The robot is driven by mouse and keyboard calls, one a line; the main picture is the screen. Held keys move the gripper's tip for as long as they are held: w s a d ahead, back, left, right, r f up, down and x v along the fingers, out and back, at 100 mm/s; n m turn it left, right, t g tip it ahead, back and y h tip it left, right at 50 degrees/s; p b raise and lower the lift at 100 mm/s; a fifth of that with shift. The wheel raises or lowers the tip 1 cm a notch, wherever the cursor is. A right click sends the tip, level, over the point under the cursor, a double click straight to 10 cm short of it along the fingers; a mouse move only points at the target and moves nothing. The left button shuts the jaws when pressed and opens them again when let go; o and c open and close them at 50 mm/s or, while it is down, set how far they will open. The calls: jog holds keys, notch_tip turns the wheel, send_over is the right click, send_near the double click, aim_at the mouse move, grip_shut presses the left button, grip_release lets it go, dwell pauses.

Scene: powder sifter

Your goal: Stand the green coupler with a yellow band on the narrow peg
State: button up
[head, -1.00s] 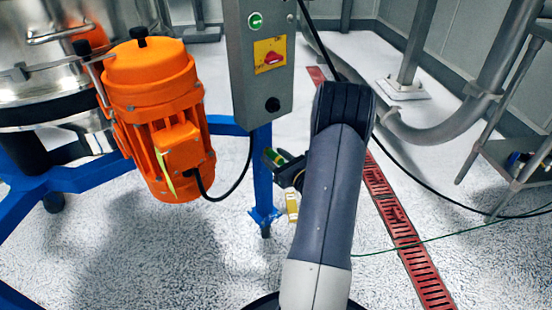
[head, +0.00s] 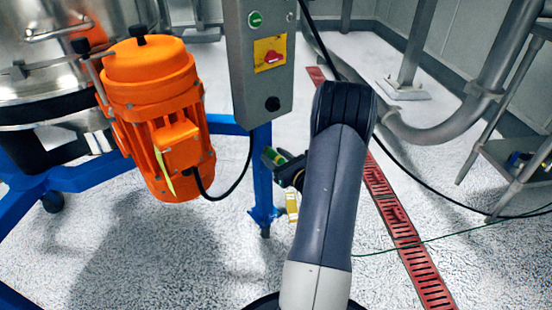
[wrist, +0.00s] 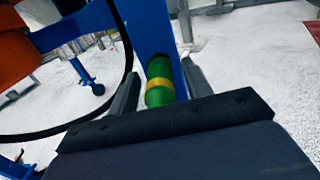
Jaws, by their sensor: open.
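The green coupler with a yellow band (wrist: 160,82) stands between the two fingers of my gripper (wrist: 161,68) in the wrist view. The fingers are open, with a narrow gap on each side of the coupler. In the head view the green of the coupler (head: 272,156) shows beside the blue leg, left of my arm, at the dark gripper (head: 290,173). The lower end of the coupler is hidden behind the gripper body in the wrist view. I cannot make out the narrow peg in either view.
The blue leg (head: 263,180) stands right behind the coupler, under a grey control box (head: 258,60). An orange motor (head: 155,110) and a black cable are to the left. A metal shelf (head: 510,165) with a green and yellow item stands far right.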

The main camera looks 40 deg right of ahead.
jog(key=shift+c, duration=0.4)
grip_shut()
jog(key=shift+s, duration=0.1)
jog(key=shift+s, duration=2.9)
